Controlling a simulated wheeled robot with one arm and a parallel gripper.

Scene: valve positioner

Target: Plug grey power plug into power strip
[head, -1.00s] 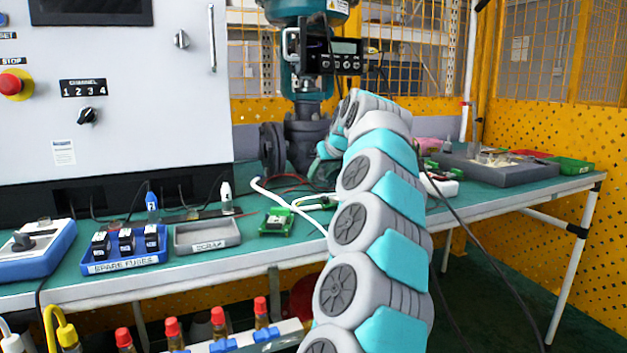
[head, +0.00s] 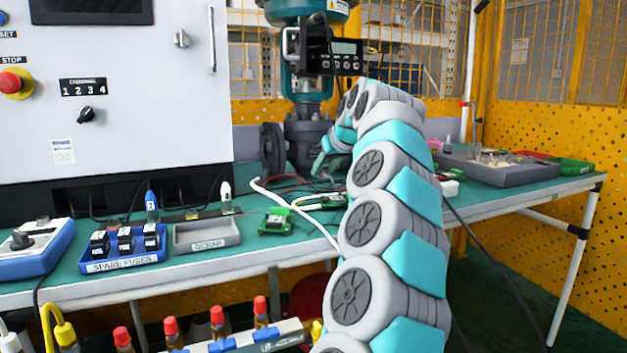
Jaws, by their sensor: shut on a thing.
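My gripper (head: 325,164) is partly in view beyond my arm, low over the bench beside the base of the valve. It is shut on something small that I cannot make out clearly. The grey power plug cannot be picked out; cables lie under and beside the gripper. A white block (head: 449,187), possibly the power strip, shows just right of my arm and is mostly hidden by it. Its sockets cannot be seen. A black cord (head: 480,245) hangs over the bench edge near it.
The valve body (head: 305,140) stands behind my gripper. A white cable (head: 300,212) and a green circuit board (head: 276,222) lie left of my arm. A scrap tray (head: 206,235) and a spare fuses tray (head: 123,250) are farther left. A grey tray (head: 500,172) is at right.

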